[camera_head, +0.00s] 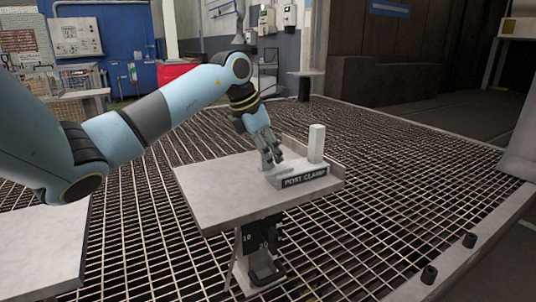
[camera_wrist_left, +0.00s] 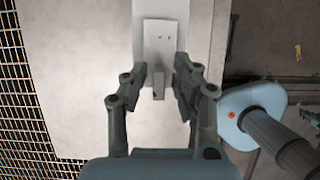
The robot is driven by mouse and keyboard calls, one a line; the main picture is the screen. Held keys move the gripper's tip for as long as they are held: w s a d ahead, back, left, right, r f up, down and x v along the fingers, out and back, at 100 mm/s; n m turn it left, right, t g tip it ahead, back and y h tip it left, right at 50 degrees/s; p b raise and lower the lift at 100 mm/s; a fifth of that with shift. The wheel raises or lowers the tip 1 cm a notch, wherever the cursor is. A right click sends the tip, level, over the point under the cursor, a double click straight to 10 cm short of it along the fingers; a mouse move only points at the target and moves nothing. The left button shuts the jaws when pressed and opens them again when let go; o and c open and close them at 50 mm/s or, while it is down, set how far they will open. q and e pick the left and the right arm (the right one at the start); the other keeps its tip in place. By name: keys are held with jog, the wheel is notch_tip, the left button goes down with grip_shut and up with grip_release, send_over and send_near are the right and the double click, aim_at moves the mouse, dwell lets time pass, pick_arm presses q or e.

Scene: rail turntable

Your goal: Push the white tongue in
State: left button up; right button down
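My left gripper (camera_head: 270,158) points down over the pale clamp block at the right side of a small table (camera_head: 215,193). In the left wrist view the gripper (camera_wrist_left: 160,84) is open, with a finger on each side of a narrow pale tongue (camera_wrist_left: 159,88). Gaps show between the tongue and both fingers. The tongue sticks out from a white plate (camera_wrist_left: 160,38) with two small dark dots. In the head view the fingers hide most of that spot. A black label (camera_head: 304,178) reads "PORT CLAMP". My right gripper is not in view.
A white upright post (camera_head: 316,143) stands close to the right of my left gripper. A low ledge (camera_head: 330,170) edges the table there. The table's left part is bare. Metal grating (camera_head: 400,180) surrounds the table, and another pale table top (camera_head: 45,245) is at lower left.

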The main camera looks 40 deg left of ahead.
pick_arm(q)
jog(key=shift+o, duration=0.3)
jog(key=shift+s+a+r, duration=0.1)
jog(key=shift+r, duration=0.05)
jog(key=v, duration=1.1)
jog(key=shift+s+r, duration=0.2)
jog(key=shift+r, duration=0.1)
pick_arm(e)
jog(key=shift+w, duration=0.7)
